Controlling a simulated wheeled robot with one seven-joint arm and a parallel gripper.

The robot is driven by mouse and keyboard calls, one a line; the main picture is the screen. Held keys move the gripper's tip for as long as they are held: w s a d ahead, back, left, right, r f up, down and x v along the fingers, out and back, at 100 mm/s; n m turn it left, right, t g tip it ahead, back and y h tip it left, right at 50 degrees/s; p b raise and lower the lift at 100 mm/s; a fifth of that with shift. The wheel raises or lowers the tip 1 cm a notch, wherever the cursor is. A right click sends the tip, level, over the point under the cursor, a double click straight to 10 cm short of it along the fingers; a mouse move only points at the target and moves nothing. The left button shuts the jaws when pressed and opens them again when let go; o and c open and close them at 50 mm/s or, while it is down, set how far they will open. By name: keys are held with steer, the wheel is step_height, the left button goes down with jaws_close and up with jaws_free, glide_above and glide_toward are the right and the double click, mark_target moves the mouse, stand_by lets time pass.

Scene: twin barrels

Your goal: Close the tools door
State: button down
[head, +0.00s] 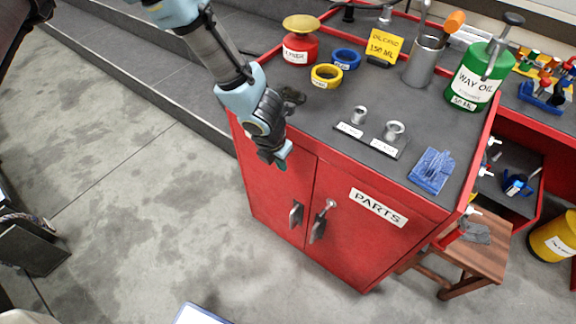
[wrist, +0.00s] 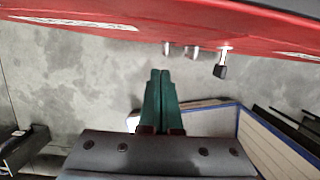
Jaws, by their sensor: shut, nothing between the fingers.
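The red cabinet (head: 340,225) has two front doors. The right door (head: 375,245) carries a PARTS label (head: 378,207). The left door (head: 262,190) is partly behind my gripper, and no TOOLS label can be read on it. Both doors look flush with the front, with handles (head: 296,214) near the middle seam. My gripper (head: 283,154) is shut and empty, in front of the left door's upper part. In the wrist view its green fingers (wrist: 160,88) are together, apart from the red front (wrist: 150,28), which is seen steeply with blurred white labels.
A wooden stool (head: 480,255) and a yellow bin (head: 555,237) stand at right. Floor at left is mostly clear.

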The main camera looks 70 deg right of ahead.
steer(key=p+v, duration=0.1)
steer(key=v, duration=0.7)
steer(key=shift+w+r, duration=0.2)
steer(key=shift+r, duration=0.05)
steer(key=w+a+r+m+t+h, duration=0.1)
steer(key=w+r+m, duration=0.15)
steer(key=w, duration=0.55)
steer(key=w+r+m+h, duration=0.1)
steer(key=w+r, duration=0.3)
steer(key=w, duration=0.4)
steer(key=w+a+r+m+t, duration=0.1)
steer(key=w+a+r+m, duration=0.15)
steer(key=w+a, duration=0.35)
steer(key=w+a+r+m, duration=0.25)
steer(key=w+a, duration=0.25)
steer(key=w, duration=0.3)
steer(key=w+a+r+m+y, duration=0.1)
steer(key=w+a+r+m, duration=0.15)
steer(key=a, duration=0.55)
steer(key=w+a+r+m+y, duration=0.15)
steer(key=w+a, duration=0.25)
steer(key=a, duration=0.4)
steer(key=s+a+r+m+y, duration=0.1)
steer(key=a+r+m, duration=0.1)
steer(key=a, duration=0.8)
steer(key=s+a+r+m+y, duration=0.1)
steer(key=a+m, duration=0.1)
steer(key=a, duration=0.8)
steer(key=shift+s+r, duration=0.4)
